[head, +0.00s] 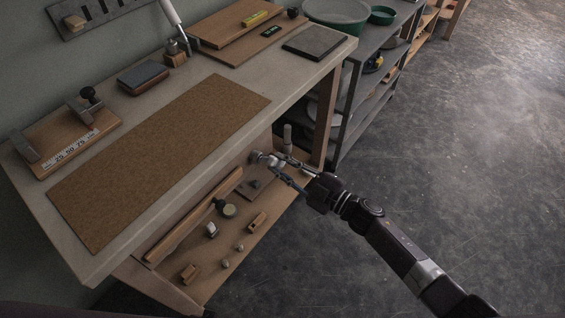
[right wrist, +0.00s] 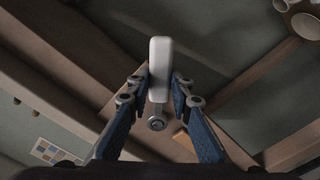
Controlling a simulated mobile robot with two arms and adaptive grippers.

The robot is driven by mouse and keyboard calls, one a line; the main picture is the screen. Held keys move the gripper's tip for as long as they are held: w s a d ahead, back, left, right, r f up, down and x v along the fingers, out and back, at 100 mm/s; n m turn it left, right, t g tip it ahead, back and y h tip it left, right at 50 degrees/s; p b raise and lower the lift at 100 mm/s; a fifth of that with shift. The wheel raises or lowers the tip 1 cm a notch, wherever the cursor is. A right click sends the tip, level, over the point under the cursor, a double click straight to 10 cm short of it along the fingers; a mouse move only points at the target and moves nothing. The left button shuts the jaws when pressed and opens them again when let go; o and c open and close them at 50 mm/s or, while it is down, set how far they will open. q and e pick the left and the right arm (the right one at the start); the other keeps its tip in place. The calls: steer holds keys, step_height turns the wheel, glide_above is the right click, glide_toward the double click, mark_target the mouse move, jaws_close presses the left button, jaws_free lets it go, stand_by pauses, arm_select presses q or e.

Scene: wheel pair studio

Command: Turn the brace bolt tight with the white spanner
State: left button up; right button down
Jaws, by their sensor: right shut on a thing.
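My right gripper (head: 277,164) reaches in from the right to the open space under the bench top, beside the front right leg. In the right wrist view its two blue fingers (right wrist: 158,82) are shut on the white spanner (right wrist: 160,65), with the pale handle between the tips. A short metal shank runs from the handle to a round ring end (right wrist: 157,123) with a dark centre. I cannot tell whether the brace bolt is inside this ring; no separate bolt shows clearly. My left gripper is not in view.
The bench (head: 180,52) carries a brown mat (head: 160,155), a wooden fixture and a dark plate. Its lower shelf (head: 215,278) holds a long wooden bar and several small parts. A grey shelf rack (head: 350,110) stands close behind the bench's right end. The floor at right is clear.

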steer(key=shift+a, duration=0.15)
steer(key=shift+s+m, duration=0.15)
steer(key=shift+m, duration=0.15)
steer(key=shift+s+a+f+m+p, duration=0.15)
steer(key=shift+m+p, duration=0.15)
steer(key=shift+p, duration=0.05)
arm_select(q)
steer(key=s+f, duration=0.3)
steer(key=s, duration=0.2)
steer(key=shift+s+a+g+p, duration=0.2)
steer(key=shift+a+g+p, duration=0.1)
steer(key=shift+p, duration=0.1)
arm_select(e)
steer(key=shift+s+a+f+m, duration=0.4)
steer(key=shift+s+m, duration=0.1)
steer(key=shift+m, duration=0.5)
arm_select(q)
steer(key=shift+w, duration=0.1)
